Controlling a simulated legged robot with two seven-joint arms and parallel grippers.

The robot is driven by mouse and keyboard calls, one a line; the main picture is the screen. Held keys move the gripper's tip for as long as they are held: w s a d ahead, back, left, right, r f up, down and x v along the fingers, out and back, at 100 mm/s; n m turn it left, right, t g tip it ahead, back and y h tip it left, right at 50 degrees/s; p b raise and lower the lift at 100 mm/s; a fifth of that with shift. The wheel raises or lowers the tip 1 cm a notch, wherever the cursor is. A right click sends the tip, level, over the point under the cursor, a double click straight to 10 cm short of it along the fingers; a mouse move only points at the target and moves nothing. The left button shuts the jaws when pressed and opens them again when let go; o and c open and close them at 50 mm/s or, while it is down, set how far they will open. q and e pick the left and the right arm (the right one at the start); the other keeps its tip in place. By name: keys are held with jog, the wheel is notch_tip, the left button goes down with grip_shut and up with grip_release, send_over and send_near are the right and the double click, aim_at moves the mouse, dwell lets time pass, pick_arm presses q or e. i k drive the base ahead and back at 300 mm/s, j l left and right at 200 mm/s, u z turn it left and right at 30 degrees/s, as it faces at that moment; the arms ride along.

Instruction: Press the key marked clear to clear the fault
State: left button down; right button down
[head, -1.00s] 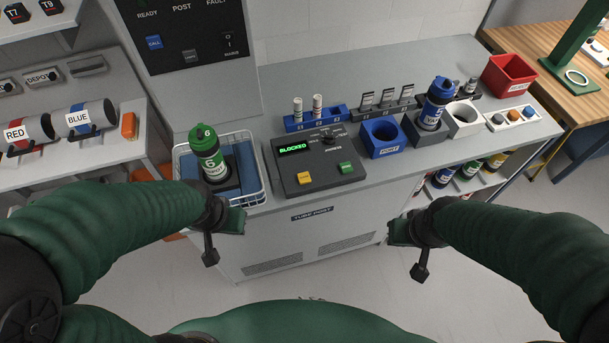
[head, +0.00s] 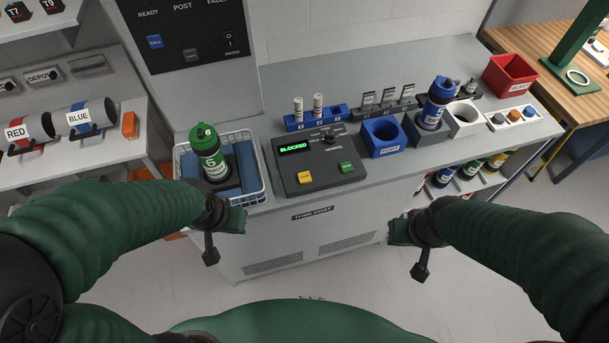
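A dark console (head: 318,160) sits on the grey counter, and its green display (head: 294,148) reads BLOCKED. It has a yellow key (head: 305,177), a green key (head: 346,167) and a dark knob (head: 330,137). The lettering on the keys is too small to read, so I cannot tell which is marked clear. My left gripper (head: 232,221) is in front of the counter, below and left of the console, apart from it. My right gripper (head: 398,229) is in front of the counter, below and right of the console. Neither touches anything, and their finger gaps are not clear.
A green canister (head: 208,152) stands in a wire basket (head: 264,182) left of the console. A blue port (head: 382,139), a blue-capped canister (head: 437,100) and a red bin (head: 509,75) are to the right. A rack of vials (head: 316,120) stands behind. A dark panel (head: 188,35) is above.

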aim_at(304, 176)
jog(key=i+l+u, duration=0.1)
jog(key=l, duration=0.45)
jog(key=i+l, duration=0.15)
jog(key=l, duration=0.45)
jog(key=i+l+u, duration=0.15)
jog(key=l, duration=0.4)
